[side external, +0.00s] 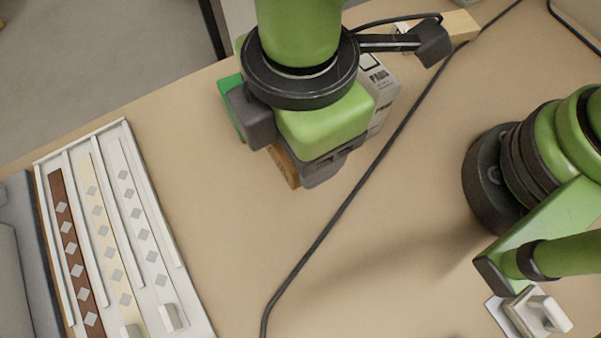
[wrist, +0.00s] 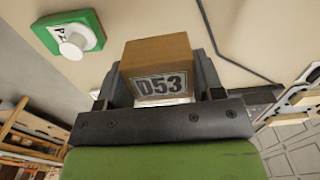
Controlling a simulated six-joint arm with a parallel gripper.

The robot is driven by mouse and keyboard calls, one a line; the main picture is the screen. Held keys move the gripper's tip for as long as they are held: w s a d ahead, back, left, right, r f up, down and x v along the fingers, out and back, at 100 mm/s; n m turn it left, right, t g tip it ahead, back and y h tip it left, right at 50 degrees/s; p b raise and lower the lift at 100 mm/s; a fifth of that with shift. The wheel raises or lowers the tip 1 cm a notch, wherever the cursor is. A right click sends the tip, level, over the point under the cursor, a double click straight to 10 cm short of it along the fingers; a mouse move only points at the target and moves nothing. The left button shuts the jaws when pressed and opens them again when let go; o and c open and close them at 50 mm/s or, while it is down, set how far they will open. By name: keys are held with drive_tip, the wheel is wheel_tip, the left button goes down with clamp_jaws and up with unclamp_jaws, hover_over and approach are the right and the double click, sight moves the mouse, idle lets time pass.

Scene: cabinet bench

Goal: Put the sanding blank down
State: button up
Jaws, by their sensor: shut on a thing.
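The sanding blank is a brown block marked D53 (wrist: 158,55), seen in the wrist view between the two fingers of my gripper (wrist: 160,75). My gripper is shut on it. In the side view my gripper (side external: 300,168) points down over the bench, and only a brown edge of the blank (side external: 283,166) shows beside a finger. The rest of the blank is hidden by my gripper. I cannot tell whether its underside touches the bench.
A green plate (side external: 231,104) is close to my gripper; its white knob shows in the wrist view (wrist: 72,46). A box marked PADS (side external: 381,98) stands behind my gripper. A strip tray (side external: 180,270) is at left. A black cable (side external: 345,205) crosses the bench. A knobbed pad (side external: 530,312) is lower right.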

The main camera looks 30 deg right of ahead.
sight(300, 194)
wheel_tip(300, 194, down, 12)
drive_tip(key=shift+r, duration=0.1)
idle(0.4)
drive_tip(key=o, duration=0.9)
drive_tip(key=shift+o, duration=0.2)
wheel_tip(300, 194, up, 12)
